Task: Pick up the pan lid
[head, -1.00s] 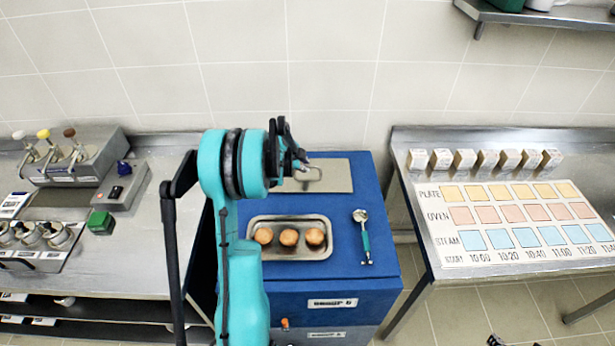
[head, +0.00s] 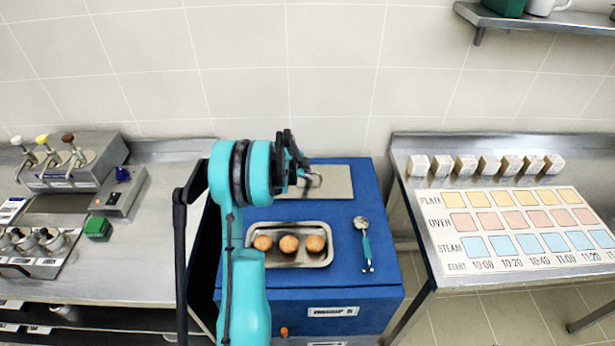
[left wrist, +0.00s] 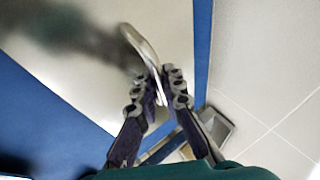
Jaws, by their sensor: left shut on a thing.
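The pan lid (head: 335,183) is a flat grey rectangular plate with a raised bar handle, at the back of the blue cabinet top in the head view. My left gripper (head: 305,176) is over its left half, and my arm hides part of that side. In the left wrist view the gripper (left wrist: 160,92) is shut on the lid's curved metal handle (left wrist: 140,45), above the grey lid surface (left wrist: 95,85). I cannot tell whether the lid is raised off the surface. My right gripper does not show.
A metal tray (head: 290,262) with three round brown buns sits in front of the lid. A scoop with a teal handle (head: 366,245) lies to the right. The wall is behind the cabinet. A steel table with a schedule board (head: 480,253) and several small blocks stands right.

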